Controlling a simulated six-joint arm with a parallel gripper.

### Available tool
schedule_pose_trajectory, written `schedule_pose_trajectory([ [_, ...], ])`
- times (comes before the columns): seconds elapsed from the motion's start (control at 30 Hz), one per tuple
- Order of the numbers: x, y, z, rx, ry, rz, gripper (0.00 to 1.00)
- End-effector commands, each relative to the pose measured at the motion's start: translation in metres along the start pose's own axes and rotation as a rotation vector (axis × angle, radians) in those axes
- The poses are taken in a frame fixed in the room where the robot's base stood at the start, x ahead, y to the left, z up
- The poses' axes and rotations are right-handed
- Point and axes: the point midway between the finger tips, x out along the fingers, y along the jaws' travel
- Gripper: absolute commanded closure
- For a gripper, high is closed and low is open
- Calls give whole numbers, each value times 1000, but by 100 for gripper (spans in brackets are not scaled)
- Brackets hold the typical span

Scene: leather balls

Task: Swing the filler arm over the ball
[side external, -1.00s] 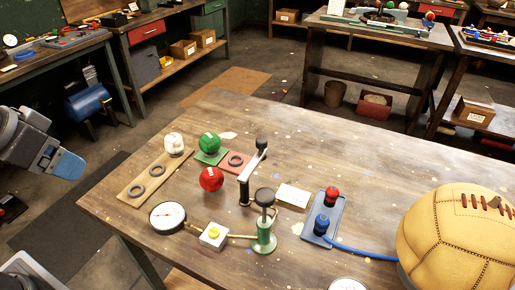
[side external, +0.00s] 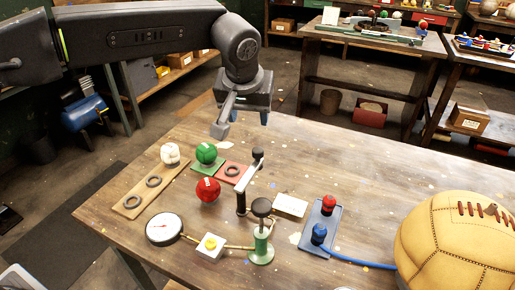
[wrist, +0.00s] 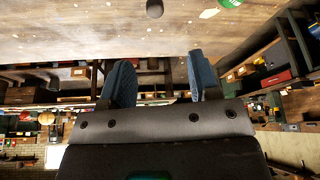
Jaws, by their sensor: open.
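The filler arm (side external: 246,178) is a grey metal bar with a black knob (side external: 257,153) at its far end and a dark post at its near end. It points away from the camera, beside the red ball (side external: 208,190). The tan leather ball (side external: 455,243) sits at the table's right, well apart from the filler arm. My gripper (side external: 249,118) hangs above the table's far edge, beyond the knob, touching nothing. In the wrist view its blue fingers (wrist: 163,80) are spread and empty, and a dark knob (wrist: 155,8) shows at the top edge.
A green ball (side external: 206,153) and white ball (side external: 170,154) stand left of the filler arm. A green pump (side external: 261,246), a gauge (side external: 164,228) and a blue plate (side external: 316,235) with red and blue knobs stand nearer. The table's far right is clear.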

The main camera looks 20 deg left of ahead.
Motion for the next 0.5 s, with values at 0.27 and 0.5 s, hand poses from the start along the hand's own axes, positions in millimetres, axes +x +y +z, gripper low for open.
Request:
schedule_pose_trajectory([
  [0.27,22,9,0,-8,-1,-7,44],
  [0.5,69,8,1,-7,-2,-8,44],
])
